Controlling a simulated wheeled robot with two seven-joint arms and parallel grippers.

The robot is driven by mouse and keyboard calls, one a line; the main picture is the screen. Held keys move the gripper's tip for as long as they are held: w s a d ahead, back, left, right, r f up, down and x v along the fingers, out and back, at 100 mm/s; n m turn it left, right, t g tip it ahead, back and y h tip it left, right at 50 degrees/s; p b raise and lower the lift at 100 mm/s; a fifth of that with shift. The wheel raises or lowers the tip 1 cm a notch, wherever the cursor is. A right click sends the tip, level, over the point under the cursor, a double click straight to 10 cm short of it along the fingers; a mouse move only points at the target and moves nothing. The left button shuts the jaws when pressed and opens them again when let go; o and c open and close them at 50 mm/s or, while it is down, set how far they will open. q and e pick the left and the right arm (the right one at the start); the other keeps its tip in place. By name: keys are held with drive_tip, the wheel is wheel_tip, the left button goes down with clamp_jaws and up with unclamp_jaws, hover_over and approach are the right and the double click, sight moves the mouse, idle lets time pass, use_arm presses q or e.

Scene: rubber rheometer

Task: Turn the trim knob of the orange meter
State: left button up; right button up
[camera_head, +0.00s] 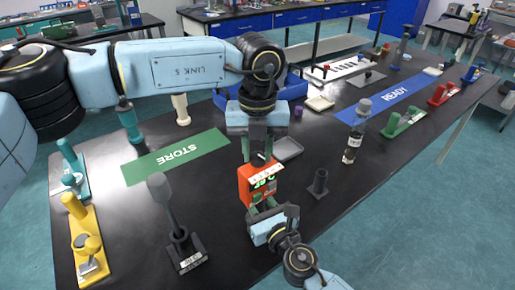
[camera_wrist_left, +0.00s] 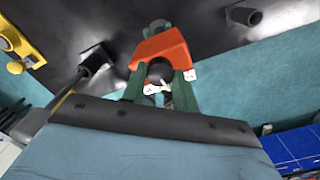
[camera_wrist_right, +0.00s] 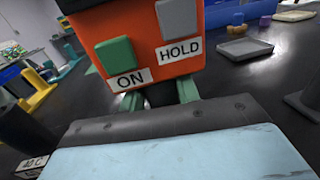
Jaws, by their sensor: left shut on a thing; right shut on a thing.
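The orange meter (camera_head: 244,187) is held up above the black table in the head view, its lit display facing up with a white label strip above. My left gripper (camera_head: 259,151) comes from above and is shut on the dark trim knob at the meter's top end. In the left wrist view the round dark knob (camera_wrist_left: 160,71) sits between the green fingers (camera_wrist_left: 159,88), against the orange meter (camera_wrist_left: 160,44). My right gripper (camera_head: 267,207) is shut on the meter's lower end. In the right wrist view the meter (camera_wrist_right: 136,22) shows a green ON button and a grey HOLD button; the fingertips are partly hidden.
A green STORE mat (camera_head: 176,157) lies left and a blue READY mat (camera_head: 393,95) right. A clear bottle (camera_head: 354,138), a small dark post (camera_head: 319,184), a grey tray (camera_head: 288,148) and a dark stand (camera_head: 184,250) surround the meter. A blue bin (camera_head: 290,88) is behind.

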sight(257, 154)
use_arm(q)
drive_tip(key=shift+n, duration=2)
drive_tip(key=o, duration=1)
wheel_tip(257, 154, up, 12)
idle(2.0)
